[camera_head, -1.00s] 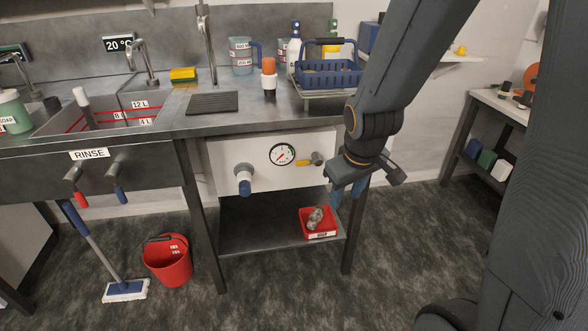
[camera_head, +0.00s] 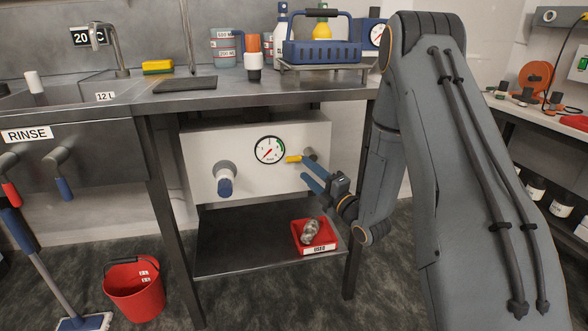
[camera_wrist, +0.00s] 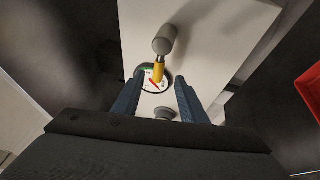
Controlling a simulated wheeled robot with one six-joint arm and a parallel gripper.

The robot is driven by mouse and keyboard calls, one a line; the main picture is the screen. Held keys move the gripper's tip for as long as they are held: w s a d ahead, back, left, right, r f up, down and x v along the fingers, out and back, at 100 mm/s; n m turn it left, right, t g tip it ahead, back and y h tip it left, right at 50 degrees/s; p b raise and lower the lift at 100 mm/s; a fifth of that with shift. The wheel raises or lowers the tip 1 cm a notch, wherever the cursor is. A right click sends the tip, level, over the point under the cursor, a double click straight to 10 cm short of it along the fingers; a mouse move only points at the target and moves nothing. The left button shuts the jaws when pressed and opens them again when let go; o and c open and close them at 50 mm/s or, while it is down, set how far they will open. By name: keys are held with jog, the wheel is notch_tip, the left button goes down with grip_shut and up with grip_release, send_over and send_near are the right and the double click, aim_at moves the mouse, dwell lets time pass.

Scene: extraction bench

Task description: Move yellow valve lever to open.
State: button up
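The yellow valve lever (camera_head: 293,159) sits on a grey stem (camera_head: 310,156) on the white panel under the bench. It points left, roughly level, towards the gauge. In the wrist view the lever (camera_wrist: 158,73) shows upper middle, below its grey knob (camera_wrist: 165,40). My gripper (camera_head: 303,171) is at the panel's right side, its blue fingers just below and right of the lever. In the wrist view my gripper (camera_wrist: 160,80) is open, with the lever's end appearing between the fingertips. I cannot tell whether they touch.
A round gauge (camera_head: 270,150) with a red needle is left of the lever. A blue-handled valve (camera_head: 225,180) is further left. A red tray (camera_head: 328,240) with a grey object sits on the shelf below. A bench leg (camera_head: 352,270) stands at the right.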

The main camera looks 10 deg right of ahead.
aim_at(297, 161)
jog(key=shift+b+x, duration=0.6)
jog(key=shift+x, duration=3.25)
jog(key=shift+r, duration=0.1)
grip_shut()
